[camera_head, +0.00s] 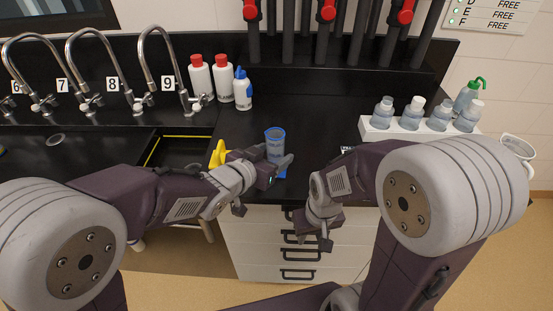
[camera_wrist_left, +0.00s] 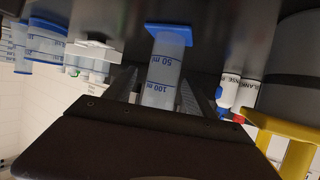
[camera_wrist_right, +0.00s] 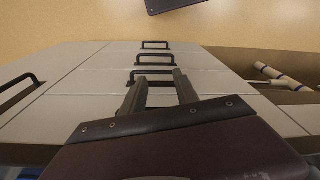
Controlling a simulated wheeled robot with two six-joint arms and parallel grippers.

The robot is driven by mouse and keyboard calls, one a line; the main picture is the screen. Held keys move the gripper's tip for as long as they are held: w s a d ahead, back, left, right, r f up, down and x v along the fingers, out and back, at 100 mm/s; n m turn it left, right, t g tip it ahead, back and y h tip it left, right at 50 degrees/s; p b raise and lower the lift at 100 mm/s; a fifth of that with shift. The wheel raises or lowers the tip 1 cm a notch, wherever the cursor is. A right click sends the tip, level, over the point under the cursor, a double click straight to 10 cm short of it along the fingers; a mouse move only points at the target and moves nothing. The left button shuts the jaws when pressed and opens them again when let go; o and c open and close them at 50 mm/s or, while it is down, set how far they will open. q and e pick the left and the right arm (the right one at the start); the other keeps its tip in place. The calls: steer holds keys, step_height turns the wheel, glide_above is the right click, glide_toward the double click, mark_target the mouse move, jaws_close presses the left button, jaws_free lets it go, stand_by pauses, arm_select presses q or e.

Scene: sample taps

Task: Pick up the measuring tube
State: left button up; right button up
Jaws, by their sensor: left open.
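The measuring tube (camera_head: 275,136) is clear with a blue rim and a blue foot, and stands upright on the black counter near its front edge. In the left wrist view the tube (camera_wrist_left: 161,75) shows 50 ml and 100 ml marks and its blue foot, upside down in the picture. My left gripper (camera_head: 281,166) is at the tube, with its open fingers on either side of it. I cannot tell whether they touch it. My right gripper (camera_head: 323,229) is low in front of the drawers; its fingers (camera_wrist_right: 159,86) are apart with nothing between them.
A yellow object (camera_head: 217,153) is just left of my left gripper. A white rack (camera_head: 390,133) with several bottles stands at the right. Red-capped bottles (camera_head: 223,79) and a blue-capped bottle (camera_head: 243,92) stand at the back. A sink (camera_head: 180,151) lies left; drawers (camera_head: 265,235) are below.

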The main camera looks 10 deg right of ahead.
mark_target(280, 150)
arm_select(q)
steer(key=x, duration=0.5)
steer(key=shift+w+a+f, duration=0.1)
steer(key=shift+f, duration=0.1)
steer(key=shift+r, duration=0.1)
steer(key=shift+c, duration=0.3)
steer(key=shift+a, duration=0.1)
steer(key=c, duration=0.5)
jaws_close()
steer(key=shift+r, duration=0.1)
step_height(280, 150, up, 5)
steer(key=shift+f+p, duration=0.25)
steer(key=shift+p, duration=0.35)
steer(key=s+r, duration=0.6)
steer(key=s, duration=0.6)
steer(key=shift+a+r, duration=0.2)
steer(key=shift+a, duration=0.1)
